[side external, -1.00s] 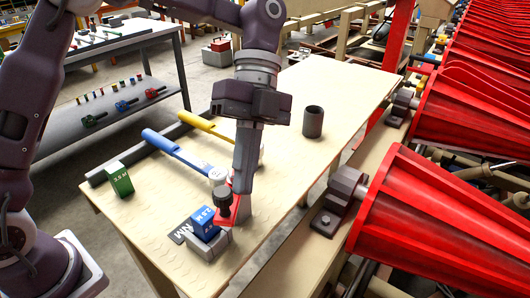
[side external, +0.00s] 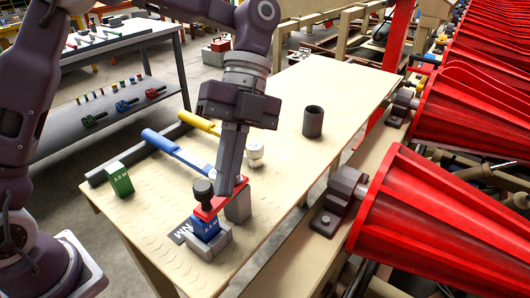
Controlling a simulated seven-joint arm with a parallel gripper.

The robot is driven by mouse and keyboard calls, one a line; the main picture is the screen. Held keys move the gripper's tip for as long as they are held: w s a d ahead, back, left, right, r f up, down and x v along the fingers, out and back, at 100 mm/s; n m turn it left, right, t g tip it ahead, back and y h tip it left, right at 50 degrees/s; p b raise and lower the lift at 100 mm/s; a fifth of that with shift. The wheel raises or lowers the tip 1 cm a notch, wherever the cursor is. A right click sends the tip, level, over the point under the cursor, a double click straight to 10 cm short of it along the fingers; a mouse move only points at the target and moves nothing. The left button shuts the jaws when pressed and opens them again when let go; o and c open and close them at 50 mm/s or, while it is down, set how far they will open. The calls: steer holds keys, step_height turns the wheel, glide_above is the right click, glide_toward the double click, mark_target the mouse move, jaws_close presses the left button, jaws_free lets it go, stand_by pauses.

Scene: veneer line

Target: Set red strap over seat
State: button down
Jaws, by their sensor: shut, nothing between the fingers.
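The red strap (side external: 210,207) is a flat bar with a black knob (side external: 203,188) on its left end. That end lies over the blue block (side external: 206,229), which sits in the grey seat (side external: 212,246). The strap's other end reaches the top of a grey post (side external: 238,208) to the right. My gripper (side external: 225,192) is shut and empty, pointing down right behind the strap. Its tips look close to or against the strap; contact is not clear. The gripper hides part of the strap and the post's top.
A green block (side external: 119,179) stands at the table's left. Blue (side external: 172,149) and yellow (side external: 197,121) handles lie behind, beside a dark bar (side external: 108,174). A white knob (side external: 255,152) and a dark cup (side external: 313,121) stand to the right. The table (side external: 345,90) is clear at the far right.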

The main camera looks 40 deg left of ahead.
stand_by(0.4)
step_height(320, 180, up, 6)
glide_above(237, 187)
steer(key=shift+w+f, duration=0.15)
steer(key=shift+w, duration=0.1)
steer(key=s+a+f+n+t+y, duration=0.2)
steer(key=s+a+n+t, duration=1)
steer(key=n, duration=1.1)
steer(key=s+a+f, duration=0.1)
steer(key=s, duration=0.2)
steer(key=shift+s+t, duration=0.3)
